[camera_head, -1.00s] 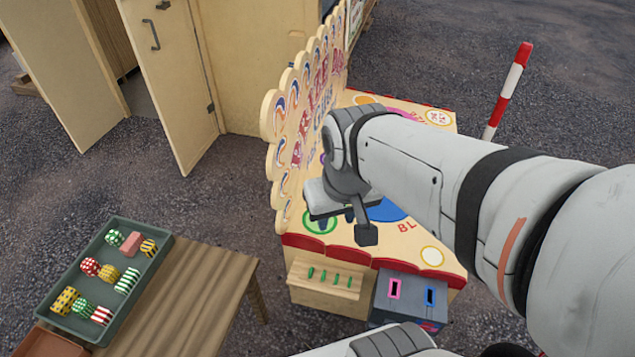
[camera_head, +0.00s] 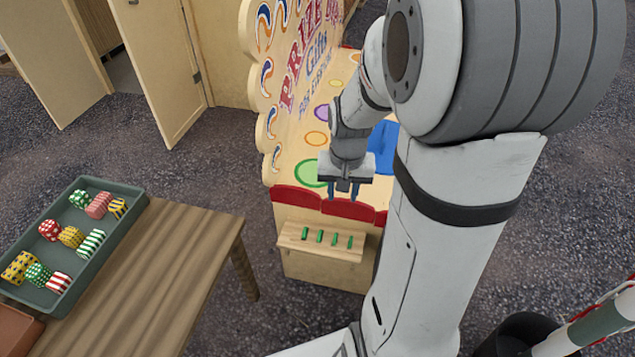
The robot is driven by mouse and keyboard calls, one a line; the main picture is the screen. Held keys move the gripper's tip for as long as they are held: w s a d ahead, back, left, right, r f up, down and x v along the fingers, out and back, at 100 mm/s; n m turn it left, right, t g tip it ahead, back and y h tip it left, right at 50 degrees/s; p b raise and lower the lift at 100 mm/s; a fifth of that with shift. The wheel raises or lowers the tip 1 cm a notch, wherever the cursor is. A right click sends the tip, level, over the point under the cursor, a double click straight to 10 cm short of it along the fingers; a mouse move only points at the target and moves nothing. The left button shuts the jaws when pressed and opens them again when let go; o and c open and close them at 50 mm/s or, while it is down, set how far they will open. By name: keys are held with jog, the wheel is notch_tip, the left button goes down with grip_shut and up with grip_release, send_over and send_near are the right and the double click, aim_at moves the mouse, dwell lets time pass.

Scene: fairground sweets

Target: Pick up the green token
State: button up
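Several small green tokens (camera_head: 320,236) stand in a row in the slots of a light wooden ledge (camera_head: 290,242) on the front of the prize stall. They look alike, and their faces are too small to read. My gripper (camera_head: 343,193) points down over the stall's red front trim, a little above and behind the row of tokens in the picture. Its two dark blue fingers are apart with nothing visible between them. A green ring (camera_head: 304,176) is painted on the stall top, partly hidden by my gripper.
A wooden table (camera_head: 185,255) stands at the left, bearing a dark green tray (camera_head: 100,254) of patterned sweets. The scalloped prize board (camera_head: 258,50) rises left of my gripper. A dark bin (camera_head: 515,335) and striped poles (camera_head: 600,322) are at the lower right.

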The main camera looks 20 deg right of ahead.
jog(key=m+b, duration=0.2)
jog(key=b, duration=0.5)
send_over(351, 238)
jog(key=shift+g, duration=0.4)
jog(key=f, duration=1.8)
jog(key=shift+w+a+f, duration=0.1)
jog(key=shift+w+a, duration=0.1)
jog(key=shift+a, duration=0.1)
jog(key=f+b, duration=0.2)
jog(key=f, duration=0.1)
jog(key=f+b, duration=0.1)
jog(key=f, duration=0.1)
jog(key=shift+s+d+f, duration=0.15)
jog(key=shift+s+d, duration=0.1)
grip_shut()
